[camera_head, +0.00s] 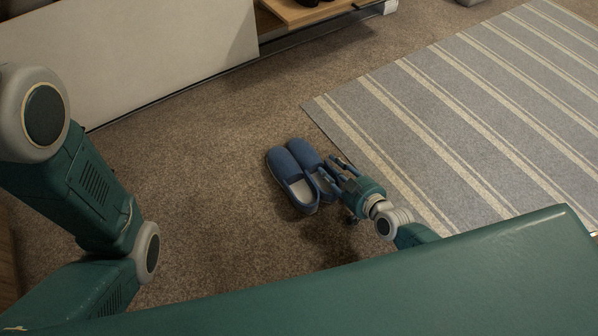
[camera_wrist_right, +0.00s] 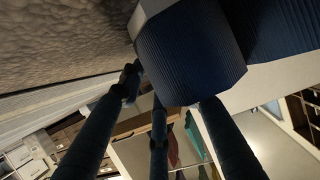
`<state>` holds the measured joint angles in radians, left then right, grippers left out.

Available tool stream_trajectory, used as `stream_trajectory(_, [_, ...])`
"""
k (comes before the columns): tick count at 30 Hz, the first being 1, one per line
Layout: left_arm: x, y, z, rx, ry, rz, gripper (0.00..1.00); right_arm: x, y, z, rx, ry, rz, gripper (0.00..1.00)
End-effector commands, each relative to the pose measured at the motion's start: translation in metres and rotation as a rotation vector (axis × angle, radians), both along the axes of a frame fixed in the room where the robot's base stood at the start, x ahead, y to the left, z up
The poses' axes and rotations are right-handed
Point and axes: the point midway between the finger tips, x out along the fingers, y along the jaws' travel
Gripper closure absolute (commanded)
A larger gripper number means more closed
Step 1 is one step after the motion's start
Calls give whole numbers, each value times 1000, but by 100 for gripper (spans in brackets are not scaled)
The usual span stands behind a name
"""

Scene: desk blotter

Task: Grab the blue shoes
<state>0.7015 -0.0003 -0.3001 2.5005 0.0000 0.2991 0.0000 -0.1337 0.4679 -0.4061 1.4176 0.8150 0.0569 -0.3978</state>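A pair of blue slip-on shoes stands side by side on the carpet in the head view: the left shoe (camera_head: 283,168) and the right shoe (camera_head: 305,154). My right gripper (camera_head: 334,171) comes in from the right, low at the right shoe, with its fingers pointing at that shoe's side. In the right wrist view the ribbed blue shoe (camera_wrist_right: 190,50) with its pale sole edge is close up, and my dark fingers reach to it. Whether they are closed on it, I cannot tell. My left arm shows at the left, but its gripper is out of view.
A striped grey rug (camera_head: 450,120) lies right of the shoes, its edge close to my right gripper. A low pale cabinet (camera_head: 130,50) and a wooden shelf (camera_head: 305,12) stand at the back. Brown carpet (camera_head: 190,170) left of the shoes is clear.

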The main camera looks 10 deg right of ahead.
Motion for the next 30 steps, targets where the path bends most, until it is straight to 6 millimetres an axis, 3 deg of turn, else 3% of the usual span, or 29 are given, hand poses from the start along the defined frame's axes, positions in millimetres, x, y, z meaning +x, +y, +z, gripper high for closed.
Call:
stream_trajectory(8, [0, 0, -2, 0, 0, 0, 65, 4, 1, -1, 1, 0, 0, 67])
stream_trajectory(13, [0, 0, -2, 0, -1, 0, 65, 4, 1, -1, 0, 0, 0, 99])
stream_trajectory(14, [0, 0, -2, 1, -1, 0, 65, 4, 1, -1, 0, 0, 0, 100])
stream_trajectory(30, [0, 0, 5, 1, -1, 0, 65, 5, 1, 10, 3, -4, -2, 100])
